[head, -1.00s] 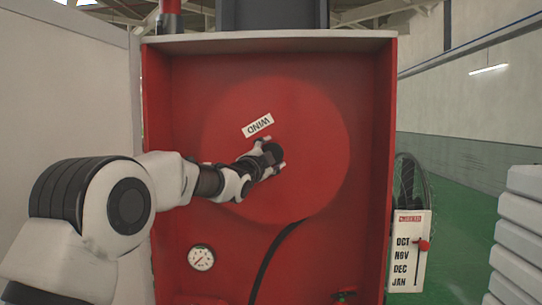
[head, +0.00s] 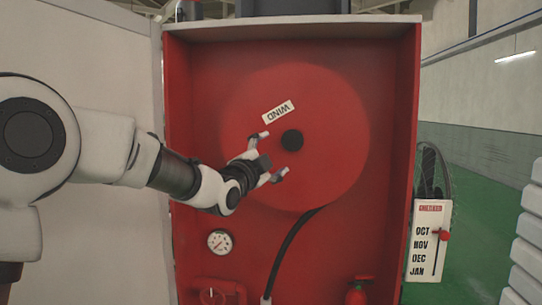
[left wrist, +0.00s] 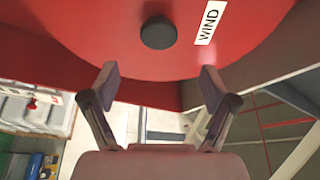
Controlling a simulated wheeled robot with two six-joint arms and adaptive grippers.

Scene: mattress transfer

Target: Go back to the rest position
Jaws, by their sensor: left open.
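My left gripper (head: 277,156) is open and empty in front of the red hose reel (head: 335,115), just lower left of its black knob (head: 292,141). In the left wrist view the two fingers (left wrist: 158,80) stand apart with nothing between them. The knob (left wrist: 158,32) shows beyond the fingertips, clear of both. A white label reading WIND (head: 280,112) is on the reel above the knob. My right gripper is not in view.
The reel sits in an open red cabinet (head: 408,150) with side walls. A gauge (head: 220,242), a black hose (head: 287,250) and a red extinguisher (head: 358,292) are low inside. A month card (head: 428,240) is at the right, near white stacked slabs (head: 530,230).

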